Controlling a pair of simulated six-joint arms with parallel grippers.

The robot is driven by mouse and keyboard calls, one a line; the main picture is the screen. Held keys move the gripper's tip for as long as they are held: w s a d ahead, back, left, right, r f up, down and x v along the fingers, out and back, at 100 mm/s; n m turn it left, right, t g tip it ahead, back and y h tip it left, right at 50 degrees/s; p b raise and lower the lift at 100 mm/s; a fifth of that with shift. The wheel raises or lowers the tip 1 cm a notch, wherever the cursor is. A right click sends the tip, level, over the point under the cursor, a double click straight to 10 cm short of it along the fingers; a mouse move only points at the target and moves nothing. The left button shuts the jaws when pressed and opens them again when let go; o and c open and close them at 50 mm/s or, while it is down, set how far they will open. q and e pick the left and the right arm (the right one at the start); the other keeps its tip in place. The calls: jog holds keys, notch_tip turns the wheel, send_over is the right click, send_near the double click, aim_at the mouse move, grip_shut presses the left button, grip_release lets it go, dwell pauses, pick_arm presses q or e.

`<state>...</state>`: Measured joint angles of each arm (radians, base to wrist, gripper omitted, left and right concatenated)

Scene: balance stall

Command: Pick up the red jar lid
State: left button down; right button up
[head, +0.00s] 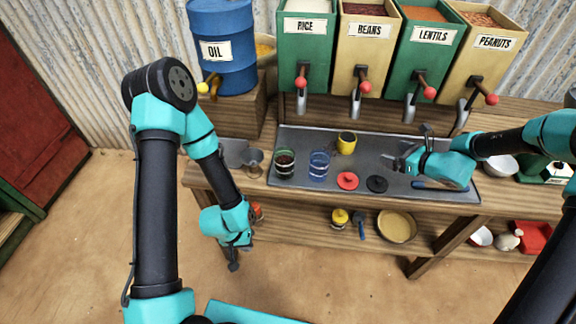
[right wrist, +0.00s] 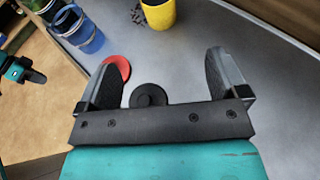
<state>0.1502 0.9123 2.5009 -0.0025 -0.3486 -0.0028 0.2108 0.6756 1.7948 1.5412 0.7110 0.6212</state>
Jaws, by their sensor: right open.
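The red jar lid (head: 347,181) lies flat on the grey metal tray top of the counter, just left of a black lid (head: 377,184). In the right wrist view the red lid (right wrist: 118,68) is partly hidden by the left finger, and the black lid (right wrist: 148,96) lies between the fingers. My right gripper (head: 401,161) is open and empty above the tray, to the right of both lids; it also shows in the right wrist view (right wrist: 160,75). My left gripper (head: 233,262) hangs low in front of the counter, its jaws too small to read.
Two jars, one dark-filled (head: 285,164) and one blue (head: 319,165), stand left of the lids. A yellow cup (head: 347,142) stands behind them. Labelled dispensers with red-knobbed levers line the back. A white bowl (head: 502,165) is at the right.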

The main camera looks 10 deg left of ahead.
dwell(0.7)
notch_tip(320, 180, up, 7)
jog(key=n+g+h, duration=0.9)
jog(key=n+h, duration=0.2)
jog(key=n, duration=2.3)
send_over(348, 179)
jog(key=w, duration=0.2)
jog(key=shift+s+a+r, duration=0.15)
jog(key=shift+s, duration=0.05)
notch_tip(348, 179, down, 12)
jog(key=shift+f, duration=0.1)
